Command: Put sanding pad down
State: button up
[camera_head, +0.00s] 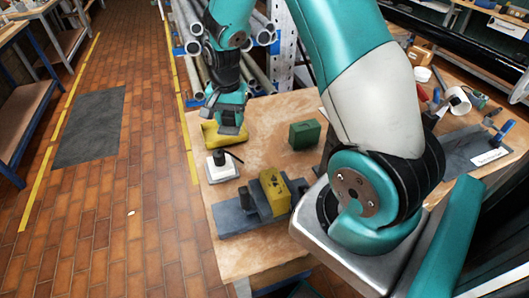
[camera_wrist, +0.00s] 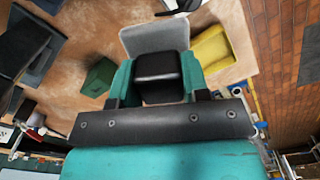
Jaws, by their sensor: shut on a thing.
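My gripper (camera_head: 228,122) is above the wooden bench near its left edge in the head view. In the wrist view, my gripper (camera_wrist: 158,85) is shut on the black handle of the sanding pad (camera_wrist: 155,38), whose flat grey plate sticks out beyond the fingers. In the head view the sanding pad (camera_head: 230,130) shows only as a small dark piece under the fingers. A yellow tray-like piece (camera_head: 209,135) lies on the bench right by the gripper and partly behind it; it also shows in the wrist view (camera_wrist: 213,48). Whether the pad touches anything is unclear.
A green block (camera_head: 305,134) stands to the right on the bench (camera_head: 262,150). A white piece with a black knob (camera_head: 221,168) is in front of the gripper. Pipes (camera_head: 195,48) are racked behind.

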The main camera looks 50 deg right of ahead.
jog(key=s+d+r+m+p, duration=0.2)
jog(key=s+d+m+p, duration=0.3)
jog(key=d+m, duration=0.65)
jog(key=b, duration=1.3)
send_over(271, 160)
jog(key=shift+m, duration=0.35)
notch_tip(271, 160, down, 16)
jog(key=shift+r, duration=0.25)
notch_tip(271, 160, down, 4)
jog(key=b, duration=0.3)
jog(key=shift+f, duration=0.25)
jog(key=shift+r, duration=0.15)
jog(key=o, duration=0.4)
jog(key=shift+f, duration=0.2)
jog(key=o, duration=0.5)
